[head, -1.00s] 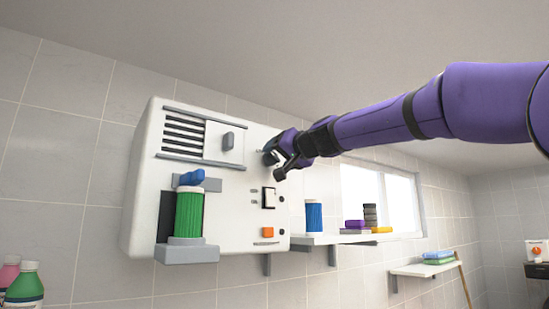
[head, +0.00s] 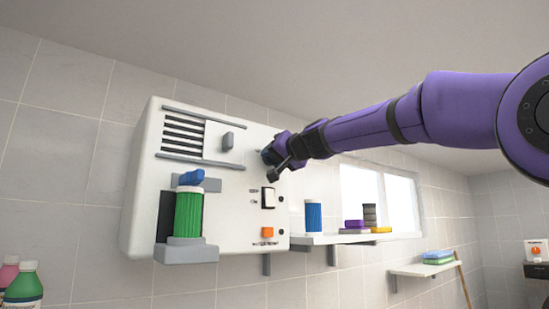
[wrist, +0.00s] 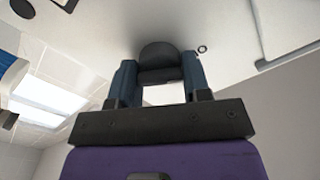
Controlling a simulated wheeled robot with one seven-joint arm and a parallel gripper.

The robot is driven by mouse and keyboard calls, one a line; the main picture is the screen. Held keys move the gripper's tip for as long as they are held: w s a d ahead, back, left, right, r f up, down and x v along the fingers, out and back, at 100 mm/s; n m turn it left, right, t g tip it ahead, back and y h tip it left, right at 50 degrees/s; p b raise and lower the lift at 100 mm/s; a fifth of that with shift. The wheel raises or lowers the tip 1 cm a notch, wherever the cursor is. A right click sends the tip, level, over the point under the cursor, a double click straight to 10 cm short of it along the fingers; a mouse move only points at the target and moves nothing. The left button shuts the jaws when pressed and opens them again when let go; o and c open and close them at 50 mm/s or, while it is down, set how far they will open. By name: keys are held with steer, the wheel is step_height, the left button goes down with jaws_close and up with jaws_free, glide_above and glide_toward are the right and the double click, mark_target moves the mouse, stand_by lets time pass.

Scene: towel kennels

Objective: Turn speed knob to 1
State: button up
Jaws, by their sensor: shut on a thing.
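The white wall-mounted machine (head: 140,190) fills the left-middle of the head view. My gripper (head: 268,157) is at the upper right of its front face. In the wrist view my gripper (wrist: 158,78) has its two blue-grey fingers on either side of a dark round knob (wrist: 158,56), shut on it. The knob is on the machine's white face. In the head view the gripper hides the knob. I cannot read the knob's setting or any numbers around it.
The machine also has a sliding vent cover (head: 227,141), a green cylinder (head: 188,213) with a blue handle, a rocker switch (head: 268,197) and an orange button (head: 267,232). A shelf (head: 325,239) to the right holds a blue cylinder (head: 313,215) and stacked items.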

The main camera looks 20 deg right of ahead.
steer(key=shift+m, duration=0.3)
steer(key=m, duration=1.1)
steer(key=shift+f, duration=0.1)
stand_by(0.3)
steer(key=o, duration=0.9)
